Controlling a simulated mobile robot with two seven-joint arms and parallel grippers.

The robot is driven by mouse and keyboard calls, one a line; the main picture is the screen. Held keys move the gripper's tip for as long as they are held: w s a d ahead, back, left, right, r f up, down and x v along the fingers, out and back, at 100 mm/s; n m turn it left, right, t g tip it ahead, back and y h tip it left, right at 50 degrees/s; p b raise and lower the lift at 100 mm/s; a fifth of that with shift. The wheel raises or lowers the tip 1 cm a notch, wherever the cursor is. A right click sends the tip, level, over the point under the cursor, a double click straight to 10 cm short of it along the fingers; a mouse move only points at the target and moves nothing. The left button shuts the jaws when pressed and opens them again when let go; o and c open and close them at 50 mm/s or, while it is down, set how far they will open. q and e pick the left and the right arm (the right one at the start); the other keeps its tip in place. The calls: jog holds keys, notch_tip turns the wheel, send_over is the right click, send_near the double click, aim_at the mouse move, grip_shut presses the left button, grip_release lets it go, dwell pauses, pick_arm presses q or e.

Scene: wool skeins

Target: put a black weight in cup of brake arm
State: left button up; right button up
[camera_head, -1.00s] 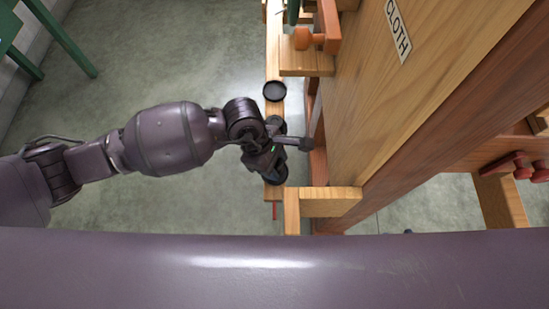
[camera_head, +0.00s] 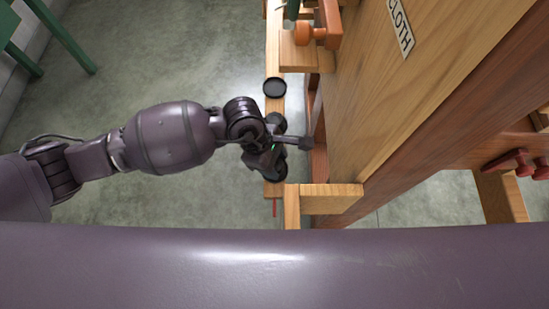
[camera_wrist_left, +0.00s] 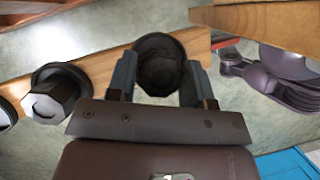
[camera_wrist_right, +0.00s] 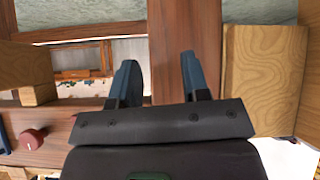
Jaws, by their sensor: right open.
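A black weight (camera_wrist_left: 160,65) stands on a narrow wooden board. The fingers of my left gripper (camera_wrist_left: 160,82) are on both sides of it, and whether they press on it I cannot tell. A second black weight (camera_wrist_left: 57,93), with a wide round base, stands beside it; it also shows in the head view (camera_head: 277,122). A round black dish-like piece (camera_head: 274,88) sits further along the board. My right gripper (camera_wrist_right: 160,75) is open and empty in front of wooden beams. I cannot make out the brake arm's cup.
The wooden board (camera_head: 272,62) runs beside a large wooden frame (camera_head: 420,90) with a CLOTH label (camera_head: 399,27). A wooden block (camera_head: 325,198) juts out close to the left gripper. Floor (camera_head: 190,60) left of the board is clear.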

pick_arm(q)
jog(key=o, duration=0.4)
jog(key=shift+w+a+r, duration=0.1)
jog(key=shift+r, duration=0.25)
jog(key=shift+p+v, duration=1.4)
jog(key=shift+v, duration=3.7)
